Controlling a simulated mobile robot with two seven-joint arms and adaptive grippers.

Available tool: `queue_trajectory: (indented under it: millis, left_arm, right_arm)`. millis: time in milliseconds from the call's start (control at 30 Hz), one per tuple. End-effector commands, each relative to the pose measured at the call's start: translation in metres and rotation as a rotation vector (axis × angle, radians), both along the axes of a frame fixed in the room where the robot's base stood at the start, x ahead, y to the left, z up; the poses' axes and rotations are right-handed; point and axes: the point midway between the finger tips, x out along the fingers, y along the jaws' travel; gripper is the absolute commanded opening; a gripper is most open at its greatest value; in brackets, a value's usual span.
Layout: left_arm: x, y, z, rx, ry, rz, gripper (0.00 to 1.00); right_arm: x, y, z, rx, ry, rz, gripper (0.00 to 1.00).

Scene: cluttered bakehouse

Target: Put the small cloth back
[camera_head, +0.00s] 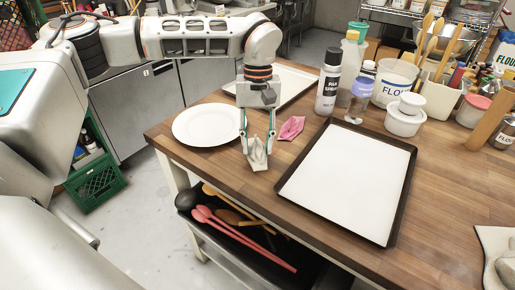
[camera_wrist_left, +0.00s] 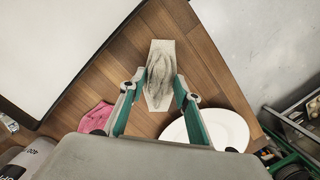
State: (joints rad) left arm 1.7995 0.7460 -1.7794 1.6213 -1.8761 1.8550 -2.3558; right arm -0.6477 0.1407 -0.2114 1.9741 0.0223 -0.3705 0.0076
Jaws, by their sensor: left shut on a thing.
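A small pale grey-beige cloth (camera_head: 258,158), darkly smudged along its middle, is pinched between the fingers of my left gripper (camera_head: 258,140), which points down near the table's front edge. In the left wrist view the cloth (camera_wrist_left: 160,66) stands out between the fingertips of the gripper (camera_wrist_left: 157,88). I cannot tell whether its lower end touches the wood. A crumpled pink cloth (camera_head: 291,128) lies apart on the table, just right of the gripper; it also shows in the left wrist view (camera_wrist_left: 97,117). My right gripper is not in view.
A white plate (camera_head: 203,125) lies left of the gripper. A dark-rimmed baking tray (camera_head: 405,190) with a white sheet lies to the right. Another tray (camera_head: 300,80) is behind. A spray can (camera_head: 327,85), bottles and tubs crowd the back right. Bare wood (camera_head: 460,195) shows at right.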

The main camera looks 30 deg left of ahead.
Motion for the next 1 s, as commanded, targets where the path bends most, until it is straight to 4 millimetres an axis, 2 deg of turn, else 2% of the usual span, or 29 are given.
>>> queue_trajectory:
  millis: [33,133,500,533,600,1000]
  left_arm:
    - [-0.001,0.0,-0.01,0.0,0.004,0.001,0.09]
    - [0.0,0.0,-0.02,0.0,0.002,0.001,0.09]
    - [0.0,0.0,-0.023,0.0,0.0,0.0,0.09]
    - [0.0,0.0,-0.023,0.0,0.0,0.0,0.37]
    - [0.0,0.0,-0.023,0.0,0.0,0.0,0.49]
    - [0.001,0.0,-0.018,0.0,-0.001,0.001,0.49]
  right_arm:
    - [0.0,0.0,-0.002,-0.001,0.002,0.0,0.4]
    - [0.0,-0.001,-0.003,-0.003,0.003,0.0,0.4]
    - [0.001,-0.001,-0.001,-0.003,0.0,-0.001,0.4]
    - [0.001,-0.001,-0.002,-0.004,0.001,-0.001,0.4]
    - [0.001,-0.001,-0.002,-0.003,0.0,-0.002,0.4]
    - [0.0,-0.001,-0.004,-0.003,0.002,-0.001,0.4]
